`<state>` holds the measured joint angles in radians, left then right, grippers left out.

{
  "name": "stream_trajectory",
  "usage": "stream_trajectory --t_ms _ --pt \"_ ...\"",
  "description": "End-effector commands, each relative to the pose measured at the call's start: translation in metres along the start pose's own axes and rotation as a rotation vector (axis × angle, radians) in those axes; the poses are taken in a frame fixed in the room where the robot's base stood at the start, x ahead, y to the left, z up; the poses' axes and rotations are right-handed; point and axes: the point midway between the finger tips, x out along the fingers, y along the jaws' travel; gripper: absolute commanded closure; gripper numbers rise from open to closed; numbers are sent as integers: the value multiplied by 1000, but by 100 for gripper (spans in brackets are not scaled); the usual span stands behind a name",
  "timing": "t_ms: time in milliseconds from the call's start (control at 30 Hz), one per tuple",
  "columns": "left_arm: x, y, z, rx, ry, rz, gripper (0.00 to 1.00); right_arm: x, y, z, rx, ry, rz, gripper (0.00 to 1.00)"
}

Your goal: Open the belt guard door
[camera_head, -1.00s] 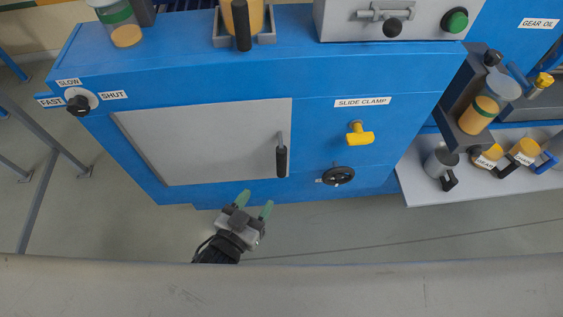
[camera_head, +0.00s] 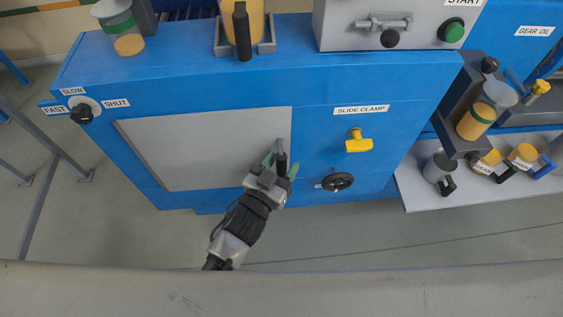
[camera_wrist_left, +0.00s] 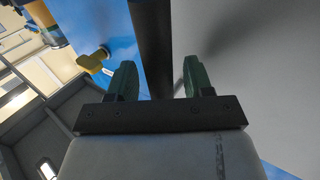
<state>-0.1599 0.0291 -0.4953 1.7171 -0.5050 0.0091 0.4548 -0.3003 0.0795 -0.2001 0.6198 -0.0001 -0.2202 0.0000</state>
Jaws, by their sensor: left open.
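The belt guard door is a grey panel (camera_head: 195,150) on the front of the blue machine, and it looks shut. Its black upright handle (camera_head: 282,160) is near the door's right edge. My left gripper (camera_head: 280,165) is at the handle with green fingers open, one on each side of it. In the left wrist view the dark handle (camera_wrist_left: 152,45) runs between the two fingertips (camera_wrist_left: 157,80), with visible gaps on both sides. The grey door (camera_wrist_left: 245,70) fills the right of that view. My right gripper is not seen.
A yellow slide clamp knob (camera_head: 358,145) and a black handwheel (camera_head: 337,182) are right of the door. A dial (camera_head: 83,110) is at the left corner. A shelf (camera_head: 415,190) with cups is at right. Floor before the door is clear.

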Motion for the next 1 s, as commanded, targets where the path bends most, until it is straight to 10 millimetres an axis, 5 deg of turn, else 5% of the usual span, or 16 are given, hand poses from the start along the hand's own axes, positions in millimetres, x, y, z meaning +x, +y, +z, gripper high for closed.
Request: stream_trajectory --t_ms 233,600,1000 --pt "1 0 0 0 0 0 49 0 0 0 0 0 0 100" --pt "1 0 0 0 0 0 100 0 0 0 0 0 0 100" --pt "-12 6 -1 1 -4 40 100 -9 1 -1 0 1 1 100"
